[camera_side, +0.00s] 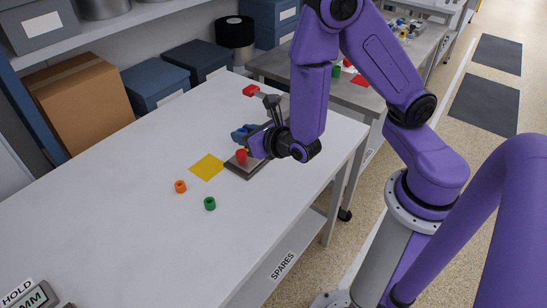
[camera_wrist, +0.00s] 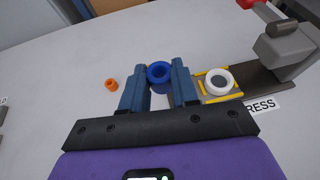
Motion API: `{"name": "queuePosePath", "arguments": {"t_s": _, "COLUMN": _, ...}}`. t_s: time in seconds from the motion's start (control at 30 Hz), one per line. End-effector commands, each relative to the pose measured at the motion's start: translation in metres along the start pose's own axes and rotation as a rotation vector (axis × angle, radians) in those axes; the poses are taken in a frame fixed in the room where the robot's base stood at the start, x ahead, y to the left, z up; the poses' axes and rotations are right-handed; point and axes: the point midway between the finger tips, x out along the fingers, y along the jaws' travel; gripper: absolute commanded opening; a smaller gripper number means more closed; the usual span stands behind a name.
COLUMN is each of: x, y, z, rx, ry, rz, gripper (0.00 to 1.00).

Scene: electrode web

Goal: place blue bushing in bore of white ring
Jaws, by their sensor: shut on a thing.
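The blue bushing (camera_wrist: 160,73) is a short tube with an open bore. My gripper (camera_wrist: 159,88) is shut on it, one blue finger on each side, in the wrist view. The white ring (camera_wrist: 218,82) lies to the right of the bushing, inside a yellow outline on the dark base of the press, with its bore facing up and showing grey. The bushing is apart from the ring, beside it in the picture. In the side view my gripper (camera_side: 243,134) is over the press area; the bushing cannot be told from the fingers there, and the ring is hidden.
The grey press (camera_wrist: 285,48) stands right of the ring, its red-tipped lever (camera_side: 250,90) raised. A red part (camera_side: 241,156) is by the press base. An orange bushing (camera_side: 180,186), a green bushing (camera_side: 210,203) and a yellow square (camera_side: 207,167) are on the white table (camera_side: 120,200), otherwise largely clear.

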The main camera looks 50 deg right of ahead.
Motion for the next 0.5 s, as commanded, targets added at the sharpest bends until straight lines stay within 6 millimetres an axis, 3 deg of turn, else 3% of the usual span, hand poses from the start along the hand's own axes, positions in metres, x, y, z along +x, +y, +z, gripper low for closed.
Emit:
{"name": "queuePosePath", "arguments": {"t_s": 0.03, "x": 0.001, "y": -0.006, "z": 0.015, "rx": 0.019, "ry": -0.004, "rz": -0.022, "gripper": 0.01}}
{"name": "queuePosePath", "arguments": {"t_s": 0.2, "x": 0.0, "y": -0.027, "z": 0.052, "rx": 0.043, "ry": 0.001, "rz": -0.081, "gripper": 0.01}}
{"name": "queuePosePath", "arguments": {"t_s": 0.5, "x": -0.009, "y": -0.062, "z": 0.103, "rx": 0.076, "ry": 0.014, "rz": -0.139, "gripper": 0.01}}
